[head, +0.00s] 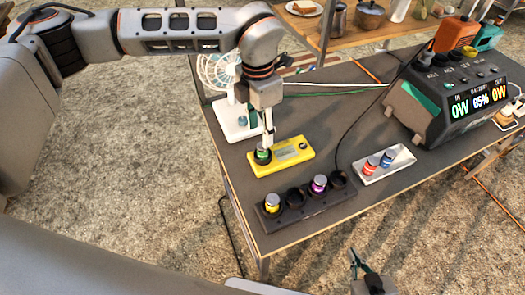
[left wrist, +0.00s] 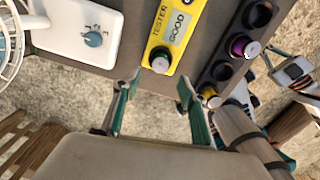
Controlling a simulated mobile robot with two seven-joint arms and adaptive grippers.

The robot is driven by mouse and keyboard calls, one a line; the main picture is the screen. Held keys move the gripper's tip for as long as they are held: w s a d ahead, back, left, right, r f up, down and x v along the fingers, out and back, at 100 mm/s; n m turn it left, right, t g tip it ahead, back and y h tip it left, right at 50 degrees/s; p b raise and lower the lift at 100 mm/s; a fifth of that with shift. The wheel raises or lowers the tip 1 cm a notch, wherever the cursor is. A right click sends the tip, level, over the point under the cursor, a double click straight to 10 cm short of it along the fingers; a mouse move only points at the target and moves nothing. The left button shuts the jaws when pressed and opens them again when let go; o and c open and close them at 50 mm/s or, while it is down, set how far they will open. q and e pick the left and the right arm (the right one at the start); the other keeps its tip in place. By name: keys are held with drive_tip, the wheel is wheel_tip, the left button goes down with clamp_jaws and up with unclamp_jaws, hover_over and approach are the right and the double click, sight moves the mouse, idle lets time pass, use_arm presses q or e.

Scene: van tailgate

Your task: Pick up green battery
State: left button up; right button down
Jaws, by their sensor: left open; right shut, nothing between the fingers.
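The green battery (head: 263,155) stands upright in a socket at the left end of the yellow tester (head: 293,150). In the left wrist view its grey top (left wrist: 160,64) shows beside the tester's screen, which reads GOOD. My left gripper (head: 268,136) is just above the battery in the head view. In the left wrist view its open fingers (left wrist: 158,92) point toward the battery with nothing between them; contact cannot be told. My right gripper (head: 364,270) is shut and empty, below the table's front edge.
A dark rack (head: 325,205) holds a yellow battery (head: 272,203) and a purple battery (head: 319,184), with empty sockets. A white tray (head: 402,165) holds red and blue batteries. A power station (head: 440,105) is at right; a white fan (head: 232,125) stands behind the tester.

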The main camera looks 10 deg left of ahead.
sight(262, 147)
use_arm(q)
drive_tip(key=shift+w+a, duration=0.15)
drive_tip(key=shift+a, duration=0.2)
drive_tip(key=shift+f, duration=0.4)
drive_tip(key=f, duration=0.3)
drive_tip(key=d+f, duration=0.1)
drive_tip(key=f, duration=0.2)
drive_tip(key=shift+d, duration=0.1)
drive_tip(key=shift+f, duration=0.4)
clamp_jaws()
